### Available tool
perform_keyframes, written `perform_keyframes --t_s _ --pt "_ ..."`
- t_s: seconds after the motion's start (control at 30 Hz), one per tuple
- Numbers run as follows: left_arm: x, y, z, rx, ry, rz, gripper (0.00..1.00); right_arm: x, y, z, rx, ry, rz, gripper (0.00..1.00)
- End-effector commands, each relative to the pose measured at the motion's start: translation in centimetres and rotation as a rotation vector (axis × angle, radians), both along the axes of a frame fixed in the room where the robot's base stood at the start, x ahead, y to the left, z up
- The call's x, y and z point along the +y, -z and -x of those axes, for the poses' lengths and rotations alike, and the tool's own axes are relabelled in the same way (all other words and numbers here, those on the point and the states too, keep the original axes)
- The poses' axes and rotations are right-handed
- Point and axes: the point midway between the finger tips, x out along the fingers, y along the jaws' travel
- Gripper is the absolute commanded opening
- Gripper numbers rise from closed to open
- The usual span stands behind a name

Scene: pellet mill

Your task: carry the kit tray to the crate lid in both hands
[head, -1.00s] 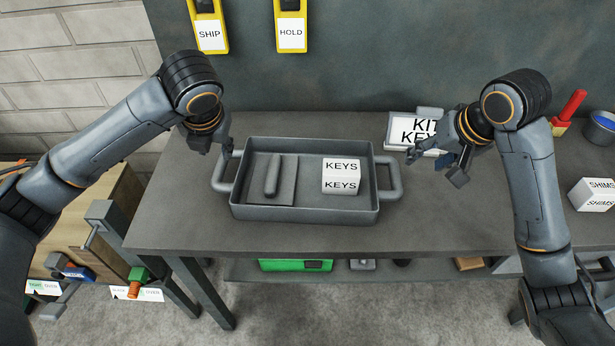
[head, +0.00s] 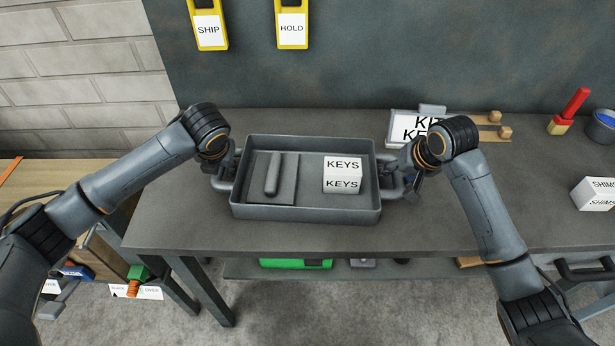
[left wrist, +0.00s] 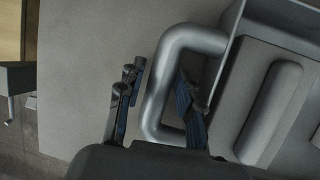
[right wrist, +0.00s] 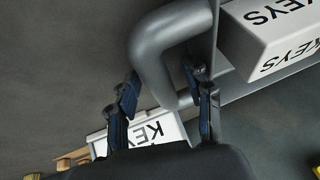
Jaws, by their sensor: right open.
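The grey kit tray (head: 305,213) sits flat on the dark workbench, with a bar handle at each end. It holds a white KEYS box (head: 342,176) and a grey rod on a pad (head: 272,175). My left gripper (head: 224,172) is open at the left handle; in the left wrist view the handle (left wrist: 158,95) runs between its fingers with a gap showing. My right gripper (head: 402,180) is open at the right handle; in the right wrist view the handle (right wrist: 155,60) passes between its spread fingers. I cannot make out a crate lid for certain.
A SHIMS box (head: 597,193), a red-handled tool (head: 570,108) and a blue-filled bowl (head: 603,125) are at the right. A wooden surface (head: 60,190) lies left of the workbench (head: 450,225).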

Motion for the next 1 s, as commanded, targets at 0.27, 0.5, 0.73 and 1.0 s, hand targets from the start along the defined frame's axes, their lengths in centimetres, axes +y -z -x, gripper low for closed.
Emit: perform_keyframes --t_s 0.27,0.5,0.73,1.0 --pt "0.05 0.18 -0.08 0.000 0.000 0.000 0.35 0.04 0.20 -0.06 0.001 0.000 0.000 0.50" --pt "0.03 0.15 -0.08 0.000 0.000 0.000 0.00 0.03 0.17 -0.06 0.000 0.000 0.000 0.10" --pt "0.03 0.11 -0.08 -0.001 0.000 0.000 0.00 0.02 0.16 -0.07 0.000 0.000 0.000 0.00" --pt "0.02 -0.15 -0.18 -0.005 0.000 0.001 0.00 0.04 -0.12 -0.15 -0.004 0.000 -0.001 0.00"
